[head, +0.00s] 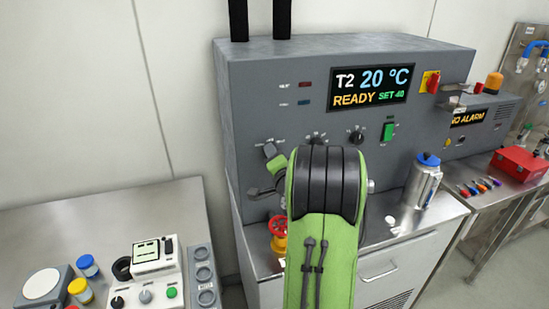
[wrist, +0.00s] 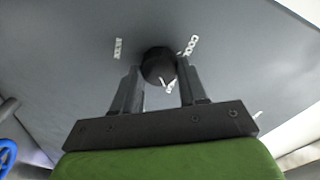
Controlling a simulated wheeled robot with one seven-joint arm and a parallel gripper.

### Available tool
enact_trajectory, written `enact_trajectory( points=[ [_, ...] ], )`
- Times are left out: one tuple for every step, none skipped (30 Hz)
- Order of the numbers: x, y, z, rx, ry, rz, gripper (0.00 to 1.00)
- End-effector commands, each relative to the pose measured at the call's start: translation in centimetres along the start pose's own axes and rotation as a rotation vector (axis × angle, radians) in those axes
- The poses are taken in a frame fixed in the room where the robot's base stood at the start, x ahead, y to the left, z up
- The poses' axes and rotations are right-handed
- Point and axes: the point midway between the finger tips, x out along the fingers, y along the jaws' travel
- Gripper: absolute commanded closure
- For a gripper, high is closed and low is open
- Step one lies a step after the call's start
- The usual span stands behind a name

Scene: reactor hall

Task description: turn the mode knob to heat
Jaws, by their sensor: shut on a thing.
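The mode knob (wrist: 158,63) is a dark round knob on the grey panel, seen between my fingers in the wrist view. White lettering stands around it, with COOL at its upper right; the other labels are hard to read. My gripper (wrist: 160,76) is shut on the knob, one finger on each side. In the head view my gripper (head: 273,159) shows in part at the left of the grey cabinet (head: 260,85), beside my green arm. The fingers hide much of the knob there, and its pointer direction cannot be told.
The cabinet display (head: 371,88) reads T2 20 °C, READY, SET 40. Two more black knobs, one of them here (head: 356,137), and a green switch (head: 388,131) sit to the right. A metal flask (head: 423,182) stands on the right ledge.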

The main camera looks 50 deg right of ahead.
Motion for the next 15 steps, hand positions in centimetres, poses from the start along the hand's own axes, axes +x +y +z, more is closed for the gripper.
enact_trajectory(
  points=[
    [-0.02,0.08,-0.06,0.005,0.001,0.002,0.88],
    [-0.02,0.09,-0.06,0.008,0.0,0.002,0.88],
    [-0.02,0.09,-0.06,0.012,0.0,0.002,0.88],
    [-0.02,0.09,-0.06,0.014,0.0,0.002,0.88],
    [-0.02,0.09,-0.06,0.016,0.0,0.002,0.88],
    [-0.02,0.09,-0.06,0.017,0.0,0.002,0.88],
    [-0.02,0.09,-0.06,0.017,0.0,0.002,0.88],
    [-0.02,0.09,-0.06,0.018,0.0,0.002,0.88],
    [-0.02,0.09,-0.05,0.018,0.0,0.002,0.88],
    [-0.02,0.09,-0.05,0.017,0.0,0.002,0.88],
    [-0.02,0.09,-0.05,0.017,0.0,0.002,0.88],
    [-0.02,0.09,-0.05,0.017,0.0,0.002,0.88],
    [-0.02,0.09,-0.05,0.017,0.0,0.002,0.88],
    [-0.02,0.09,-0.05,0.017,0.0,0.002,0.88],
    [-0.02,0.09,-0.04,0.017,0.0,0.002,0.56]
  ],
)
